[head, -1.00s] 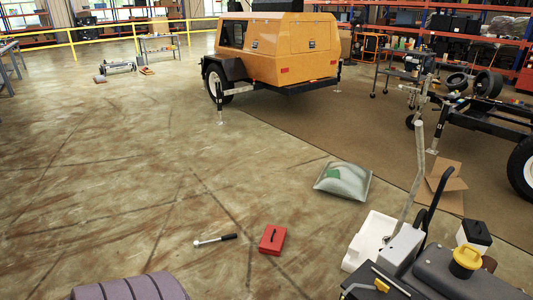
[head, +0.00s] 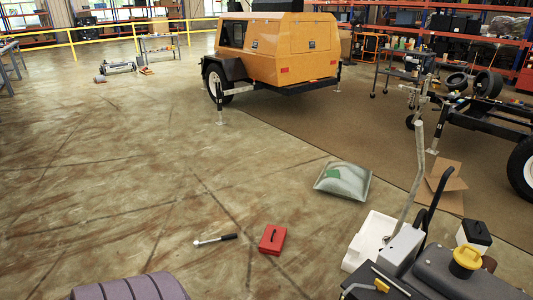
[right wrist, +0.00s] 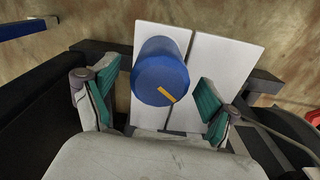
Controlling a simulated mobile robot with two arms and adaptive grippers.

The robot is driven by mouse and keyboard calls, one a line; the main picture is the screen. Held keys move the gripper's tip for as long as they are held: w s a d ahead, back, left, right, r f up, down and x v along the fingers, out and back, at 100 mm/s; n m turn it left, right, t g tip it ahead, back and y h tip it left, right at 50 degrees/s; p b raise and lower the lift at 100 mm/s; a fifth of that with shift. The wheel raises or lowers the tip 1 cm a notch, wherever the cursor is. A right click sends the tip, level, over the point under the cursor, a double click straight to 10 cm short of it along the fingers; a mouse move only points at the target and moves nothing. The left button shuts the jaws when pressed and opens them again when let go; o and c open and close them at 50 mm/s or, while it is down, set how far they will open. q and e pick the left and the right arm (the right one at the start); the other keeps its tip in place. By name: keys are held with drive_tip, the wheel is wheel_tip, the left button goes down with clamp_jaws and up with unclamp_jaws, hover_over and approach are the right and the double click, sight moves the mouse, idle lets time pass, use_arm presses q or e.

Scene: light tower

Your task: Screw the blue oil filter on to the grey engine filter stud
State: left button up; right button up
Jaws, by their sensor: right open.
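The blue oil filter (right wrist: 160,72) shows in the right wrist view as a round blue can with an orange stripe on its near end. It is in front of two white panels (right wrist: 223,65); I cannot tell whether it touches them. My right gripper (right wrist: 159,92) is open, with one teal-padded finger to the left of the filter and the other to its right. Gaps show between the pads and the filter. The left gripper is not in view. I cannot make out the grey engine filter stud in either view.
In the head view, a dark grey machine with a yellow cap (head: 466,258) fills the lower right. A red box (head: 272,239) and a ratchet (head: 215,239) lie on the floor. A yellow trailer unit (head: 280,45) stands at the back. The floor at left is mostly clear.

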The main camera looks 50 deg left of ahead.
drive_tip(key=n, duration=0.4)
drive_tip(key=shift+n, duration=1.5)
drive_tip(key=n, duration=0.3)
drive_tip(key=shift+n, duration=1)
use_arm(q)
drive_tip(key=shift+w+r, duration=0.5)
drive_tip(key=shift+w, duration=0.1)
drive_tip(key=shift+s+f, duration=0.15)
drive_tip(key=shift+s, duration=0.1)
use_arm(e)
drive_tip(key=shift+c, duration=0.2)
